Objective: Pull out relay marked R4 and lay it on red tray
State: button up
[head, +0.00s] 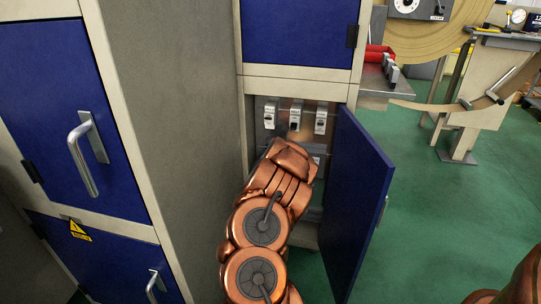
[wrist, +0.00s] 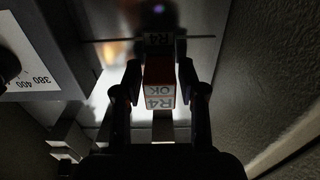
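The relay marked R4 (wrist: 160,97) shows in the wrist view as a small block with a white "R4 OK" label and orange-red sides. My gripper (wrist: 160,78) has one finger against each side of it and looks shut on it. A second R4 label (wrist: 159,40) is on the panel just behind the relay. I cannot tell whether the relay is still seated. In the head view my arm hides the gripper and this relay. A red tray-like object (head: 376,53) is partly visible on a grey bench at the right.
The open cabinet holds several white units, including one at left (head: 271,114) and one at right (head: 320,121). Its blue door (head: 357,200) stands open to the right of my arm. A gauge face (wrist: 30,75) is close at left in the wrist view. Green floor (head: 440,220) is clear beyond.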

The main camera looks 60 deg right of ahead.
jog(key=shift+o, duration=1.1)
jog(key=shift+s+a+p, duration=0.2)
jog(key=shift+a+p, duration=0.3)
jog(key=shift+a, duration=0.05)
grip_shut()
jog(key=shift+p+v, duration=0.75)
jog(key=shift+v, duration=0.3)
dwell(0.3)
jog(key=p+v, duration=0.2)
jog(key=v, duration=0.1)
jog(key=shift+s+a, duration=0.1)
jog(key=shift+a, duration=0.2)
dwell(0.3)
